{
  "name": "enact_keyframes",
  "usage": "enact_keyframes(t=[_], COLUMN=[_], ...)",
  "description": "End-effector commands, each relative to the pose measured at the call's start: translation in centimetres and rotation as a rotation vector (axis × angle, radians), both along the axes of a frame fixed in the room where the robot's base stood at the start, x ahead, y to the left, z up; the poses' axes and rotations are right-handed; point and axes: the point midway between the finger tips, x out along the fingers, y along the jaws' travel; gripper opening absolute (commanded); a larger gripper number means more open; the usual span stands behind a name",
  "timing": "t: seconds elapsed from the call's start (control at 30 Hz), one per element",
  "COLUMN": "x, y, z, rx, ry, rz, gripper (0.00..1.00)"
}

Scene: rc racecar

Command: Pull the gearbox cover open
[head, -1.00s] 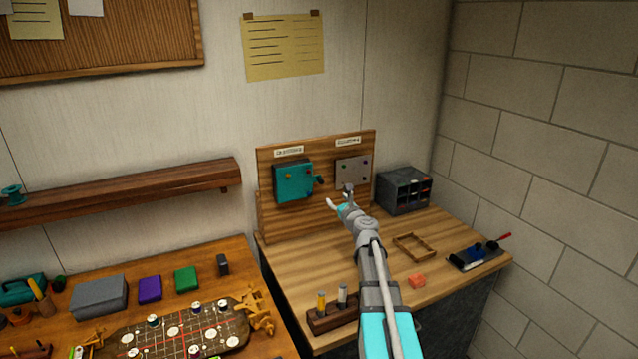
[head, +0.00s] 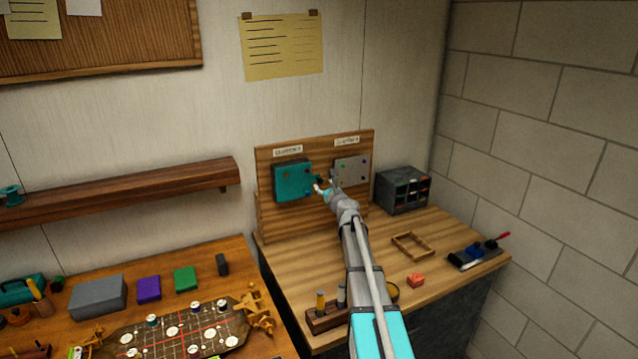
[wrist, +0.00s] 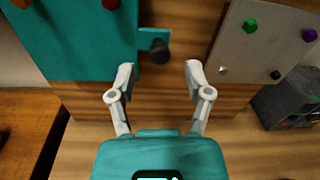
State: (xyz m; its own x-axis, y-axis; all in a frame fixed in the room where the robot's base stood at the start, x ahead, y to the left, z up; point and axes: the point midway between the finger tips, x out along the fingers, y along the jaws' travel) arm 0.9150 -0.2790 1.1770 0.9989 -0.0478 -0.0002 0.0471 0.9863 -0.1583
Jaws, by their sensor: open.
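The teal gearbox cover (head: 291,182) is a flat panel upright on the left of the wooden backboard. It looks closed. In the wrist view the cover (wrist: 80,45) fills the upper left, and a teal tab with a dark round knob (wrist: 159,50) sticks out from its right edge. My gripper (wrist: 160,75) is open and empty. Its two fingers lie to the left and right of the knob, slightly lower in the picture, and I see no contact. In the head view my gripper (head: 326,187) is at the cover's right edge and partly hides the knob area.
A grey panel (head: 352,170) with small coloured knobs is to the right on the same backboard (head: 316,150). A dark drawer cabinet (head: 403,190) stands right of it.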

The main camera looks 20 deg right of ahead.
Motion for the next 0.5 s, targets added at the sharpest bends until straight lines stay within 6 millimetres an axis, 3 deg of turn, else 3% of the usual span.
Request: enact_keyframes(t=[0.2,0.5], x=[2.8,3.8], y=[-0.1,0.0], z=[0.0,0.0], rx=[0.000,0.000], ry=[0.000,0.000], rz=[0.002,0.002], gripper=[0.65,0.65])
